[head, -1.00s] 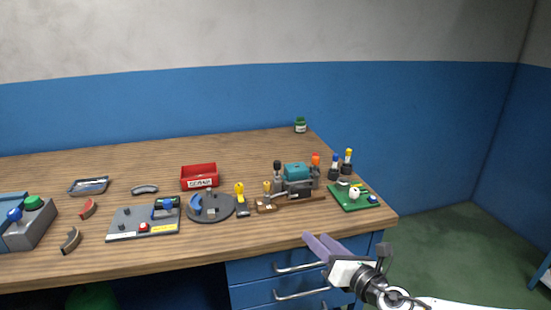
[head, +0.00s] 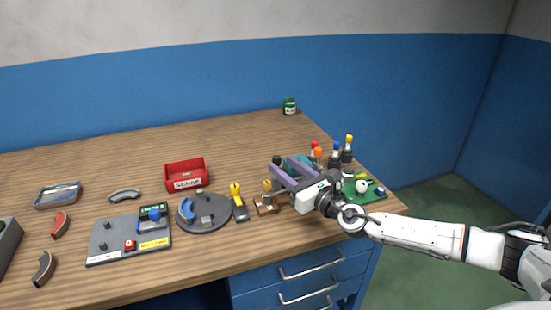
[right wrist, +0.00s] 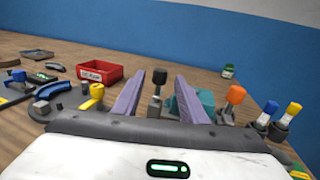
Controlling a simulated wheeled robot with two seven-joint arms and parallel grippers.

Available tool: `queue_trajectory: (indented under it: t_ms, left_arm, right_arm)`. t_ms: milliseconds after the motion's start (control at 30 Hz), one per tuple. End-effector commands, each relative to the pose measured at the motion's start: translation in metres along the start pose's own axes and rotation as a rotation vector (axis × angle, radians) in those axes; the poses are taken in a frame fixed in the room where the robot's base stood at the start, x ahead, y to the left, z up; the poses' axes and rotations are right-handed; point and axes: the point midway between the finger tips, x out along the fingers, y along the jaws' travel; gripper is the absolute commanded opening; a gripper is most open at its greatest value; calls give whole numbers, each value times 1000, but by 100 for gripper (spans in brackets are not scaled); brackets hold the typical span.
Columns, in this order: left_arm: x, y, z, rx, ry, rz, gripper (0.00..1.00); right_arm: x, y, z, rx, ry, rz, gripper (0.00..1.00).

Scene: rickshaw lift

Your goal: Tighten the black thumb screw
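The black thumb screw (right wrist: 159,77) stands upright on a grey stem in the right wrist view, seen between my fingers. In the head view only its dark top (head: 277,160) shows near the fingertips. My right gripper (head: 280,165) is open, its two purple fingers reaching over the fixture. It also shows open in the right wrist view (right wrist: 161,78). I cannot tell whether either finger touches the screw. The teal block (right wrist: 203,103) beside the screw is partly hidden by the right finger. An orange-topped knob (right wrist: 235,95) stands right of the block. My left gripper is not in view.
Yellow-topped (head: 349,142) and blue-topped (head: 336,150) tools stand to the right, near a green board (head: 376,193). A grey round plate (head: 211,222), a yellow-handled piece (head: 236,190) and a red bin (head: 168,179) lie left. The back of the wooden table is mostly clear.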

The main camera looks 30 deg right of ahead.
Motion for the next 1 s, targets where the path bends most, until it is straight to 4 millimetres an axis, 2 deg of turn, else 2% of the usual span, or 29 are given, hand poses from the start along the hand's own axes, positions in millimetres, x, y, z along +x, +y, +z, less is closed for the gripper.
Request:
queue_trajectory:
  t_ms: [100,300,633,667,867,900,1000]
  left_arm:
    - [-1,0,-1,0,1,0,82]
    - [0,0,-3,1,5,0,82]
    - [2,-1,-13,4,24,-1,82]
    - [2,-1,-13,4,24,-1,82]
    - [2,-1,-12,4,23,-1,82]
    - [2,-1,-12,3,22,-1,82]
    - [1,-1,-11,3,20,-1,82]
  right_arm:
    - [21,0,1,2,-2,-2,38]
    - [41,0,0,1,-1,-1,38]
    - [45,0,-1,0,2,0,38]
    - [45,0,-1,0,2,0,37]
    - [45,0,-1,0,1,0,3]
    - [45,0,-1,0,1,0,0]
    - [45,0,-1,1,1,-2,0]
